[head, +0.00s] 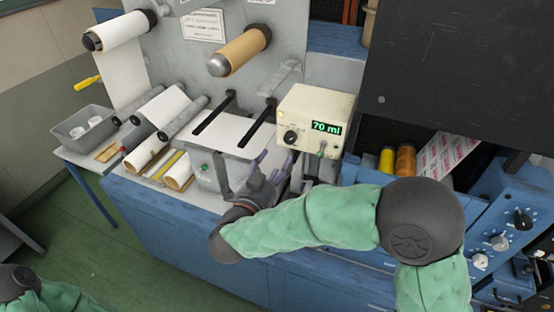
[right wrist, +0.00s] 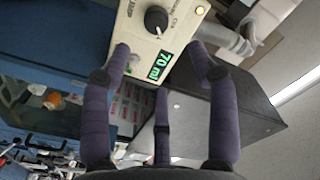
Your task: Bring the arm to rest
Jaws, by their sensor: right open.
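My right gripper (head: 262,172) is in the middle of the head view, in front of the cream control box (head: 312,110). Its arm has a green sleeve and comes in from the lower right. In the right wrist view its purple-grey fingers (right wrist: 162,80) are spread open with nothing between them. The control box shows there too, beyond the fingertips, with a black knob (right wrist: 156,18) and a green display (right wrist: 161,63) reading 70 ml. I cannot tell whether a finger touches the box. Part of my left arm (head: 22,290) shows at the lower left corner; its gripper is out of view.
Rolls of paper (head: 162,104) lie on the bench left of the gripper. A grey tray (head: 84,127) stands at the bench's left end. A tan roll (head: 240,50) sticks out from the grey panel. A black panel (head: 460,70) and blue knob unit (head: 505,215) stand at right.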

